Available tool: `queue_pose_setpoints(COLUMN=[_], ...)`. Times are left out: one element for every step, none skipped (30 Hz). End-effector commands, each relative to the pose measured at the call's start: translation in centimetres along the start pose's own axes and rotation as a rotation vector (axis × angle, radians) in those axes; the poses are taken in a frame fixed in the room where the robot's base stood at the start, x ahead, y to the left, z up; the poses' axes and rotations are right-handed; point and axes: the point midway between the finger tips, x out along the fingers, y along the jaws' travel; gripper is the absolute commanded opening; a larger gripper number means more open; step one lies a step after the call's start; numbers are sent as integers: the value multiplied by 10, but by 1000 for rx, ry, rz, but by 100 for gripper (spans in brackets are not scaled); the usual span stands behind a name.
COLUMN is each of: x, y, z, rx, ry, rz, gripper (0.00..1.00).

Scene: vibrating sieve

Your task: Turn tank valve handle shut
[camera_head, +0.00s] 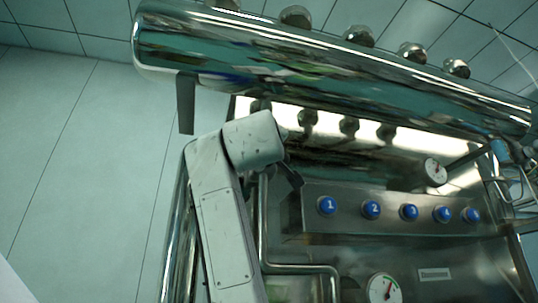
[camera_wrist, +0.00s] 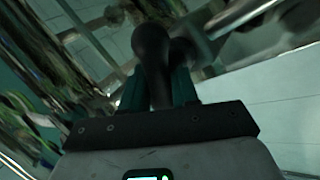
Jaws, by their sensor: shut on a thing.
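The valve handle (camera_wrist: 152,50) is a dark, rounded lever in the wrist view. It stands between the two teal fingers of my gripper (camera_wrist: 157,85), which are shut on it. Behind the handle is a metal valve body joined to a shiny pipe (camera_wrist: 245,14). In the head view my arm's end reaches up in front of the machine, below the large polished horizontal tank (camera_head: 330,62). There my arm hides the fingers and most of the handle. A small dark piece (camera_head: 292,175) shows at its right; I cannot tell whether it is gripper or handle.
A steel panel right of my arm has blue numbered buttons (camera_head: 371,209). A dial gauge (camera_head: 383,289) sits below and another (camera_head: 434,172) above. Bent steel pipes (camera_head: 300,268) run close beside my arm. A dark bracket (camera_head: 186,104) hangs at left. The left wall side is open.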

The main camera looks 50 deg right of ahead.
Motion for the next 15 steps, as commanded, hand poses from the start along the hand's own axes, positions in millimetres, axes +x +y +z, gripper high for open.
queue_pose_setpoints(x=[-2, -3, -3, -3, -3, -3, -3, -3, -3, -4, -4, -3, -3, -4, -4], y=[-2, -2, -3, -3, -3, -3, -4, -4, -4, -4, -4, -4, -4, -4, -5], z=[1, 1, 1, 1, 1, 1, 1, 1, 1, 1, 1, 2, 1, 1, 1], rx=[-36, -60, -91, -114, -138, -168, -190, -213, -241, -261, -281, -307, -324, -342, -364], ry=[28, 43, 65, 81, 95, 116, 131, 145, 164, 178, 190, 206, 219, 230, 245], rz=[2, 3, 2, 3, 3, 2, 2, 3, 3, 2, 2, 1, 1, 1, 1], gripper=[0, 0, 0, 0, 0, 0, 0, 0, 0, 0, 0, 0, 0, 0, 0])
